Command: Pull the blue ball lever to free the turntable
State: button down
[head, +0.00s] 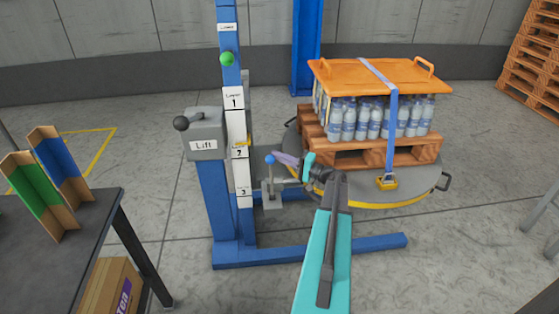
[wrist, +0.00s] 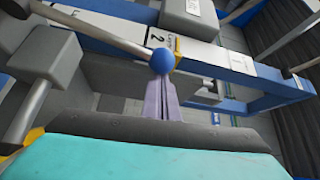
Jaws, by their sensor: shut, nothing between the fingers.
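The blue ball lever (head: 270,160) stands on a grey base beside the turntable, left of centre in the head view. In the wrist view its blue ball (wrist: 162,60) sits at the end of a grey rod, just past my fingertips. My gripper (head: 276,155) is shut with nothing between its fingers. In the wrist view its purple fingers (wrist: 161,85) point at the ball and partly overlap it; I cannot tell whether they touch. The round grey turntable (head: 420,190) carries a wooden pallet (head: 350,155) with bottles.
A blue lift column (head: 215,200) with a grey box marked "Lift" (head: 204,145) stands left of the lever. Its blue foot (head: 370,244) runs along the floor. A dark table (head: 75,225) with green and blue corner boards is at left. Open floor lies in front.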

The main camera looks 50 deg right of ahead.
aim_at(274, 159)
jog(key=shift+s+a+r+n+t+y+b, duration=0.1)
jog(key=shift+s+a+n+t+y+b, duration=0.15)
jog(key=shift+s+a+n+b, duration=0.75)
jog(key=shift+s+a+t+y+b, duration=0.15)
jog(key=shift+s+t+b, duration=0.2)
jog(key=shift+b, duration=1.4)
jog(key=s+a+n+t+y+b, duration=0.1)
jog(key=s+a+n+b, duration=0.3)
jog(key=b, duration=0.5)
jog(key=shift+s+a+y+b, duration=0.3)
jog(key=shift+s+a+y, duration=0.2)
jog(key=shift+s, duration=0.4)
jog(key=shift+a+f, duration=0.1)
jog(key=shift+f, duration=0.15)
